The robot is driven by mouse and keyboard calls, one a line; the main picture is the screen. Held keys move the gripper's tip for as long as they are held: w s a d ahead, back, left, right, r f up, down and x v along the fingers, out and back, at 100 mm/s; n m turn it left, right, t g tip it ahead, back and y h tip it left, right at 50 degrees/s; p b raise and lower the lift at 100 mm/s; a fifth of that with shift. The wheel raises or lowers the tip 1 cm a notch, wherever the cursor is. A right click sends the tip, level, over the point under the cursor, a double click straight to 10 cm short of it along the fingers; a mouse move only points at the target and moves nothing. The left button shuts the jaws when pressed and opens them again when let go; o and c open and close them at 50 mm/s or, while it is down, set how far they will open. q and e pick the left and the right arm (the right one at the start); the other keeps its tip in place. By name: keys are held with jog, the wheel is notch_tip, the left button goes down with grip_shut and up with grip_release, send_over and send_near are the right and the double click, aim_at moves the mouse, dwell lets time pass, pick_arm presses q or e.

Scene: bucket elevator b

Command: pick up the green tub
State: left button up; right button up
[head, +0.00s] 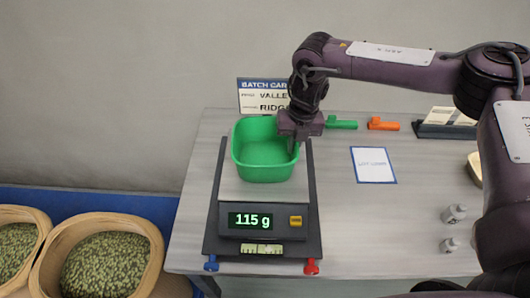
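The green tub (262,168) stands upright on the scale (228,187), whose display reads 115 g. The tub looks empty inside. My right gripper (293,146) points down at the tub's back right rim, with its fingertips at the rim wall. The fingers are small and dark, and I cannot tell whether they are closed on the rim. My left gripper is not in view.
A batch card (262,94) stands behind the tub. Green (341,124) and orange (383,124) scoops lie to the right, with a framed sheet (373,165) and metal weights (453,213). Sacks of green beans (104,264) stand left of the table (400,200).

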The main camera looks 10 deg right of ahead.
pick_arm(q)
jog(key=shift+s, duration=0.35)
pick_arm(e)
grip_shut()
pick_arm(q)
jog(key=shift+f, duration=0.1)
pick_arm(e)
jog(key=shift+r, duration=0.15)
